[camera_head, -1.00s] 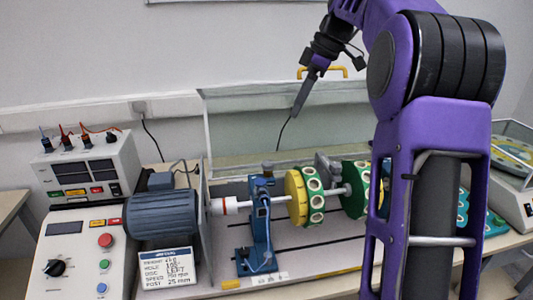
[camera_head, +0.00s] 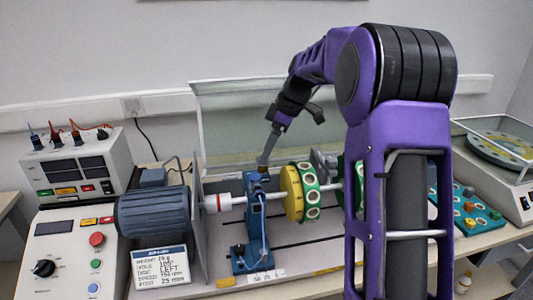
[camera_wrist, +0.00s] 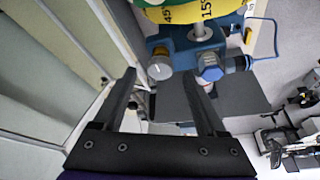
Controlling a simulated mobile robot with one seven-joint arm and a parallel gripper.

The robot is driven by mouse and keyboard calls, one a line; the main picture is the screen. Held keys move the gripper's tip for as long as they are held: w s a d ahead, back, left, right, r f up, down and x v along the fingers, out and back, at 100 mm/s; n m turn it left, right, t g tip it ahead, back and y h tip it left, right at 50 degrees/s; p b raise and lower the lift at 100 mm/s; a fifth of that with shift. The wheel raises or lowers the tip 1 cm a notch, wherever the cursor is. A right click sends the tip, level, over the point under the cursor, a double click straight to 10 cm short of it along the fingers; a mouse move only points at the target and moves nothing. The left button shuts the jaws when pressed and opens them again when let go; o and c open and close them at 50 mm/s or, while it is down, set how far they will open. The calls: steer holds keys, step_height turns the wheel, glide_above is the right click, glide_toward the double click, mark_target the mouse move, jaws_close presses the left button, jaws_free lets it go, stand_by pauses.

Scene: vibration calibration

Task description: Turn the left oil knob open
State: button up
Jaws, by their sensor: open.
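The left bearing stand (camera_head: 256,222) is blue and stands between the motor and the yellow disc. In the wrist view, a round silver knob (camera_wrist: 160,68) with a mark on its face sits on the blue housing (camera_wrist: 190,42). A blue-capped fitting (camera_wrist: 210,68) is beside it on the right. My gripper (camera_wrist: 159,74) is open, with its two dark fingertips on either side of the silver knob in the picture. I cannot tell whether they touch it. In the head view, my gripper (camera_head: 264,160) points down just above the stand's top, where it partly hides the knob.
The yellow disc (camera_head: 290,193) and shaft are close to the right of the stand. The blue-grey motor (camera_head: 153,211) and a label card (camera_head: 160,266) are at left. A clear raised cover (camera_head: 225,110) stands behind. My arm hides the right bearing area.

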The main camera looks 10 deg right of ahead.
steer(key=shift+a+f, duration=0.15)
steer(key=shift+f, duration=0.35)
jaws_close()
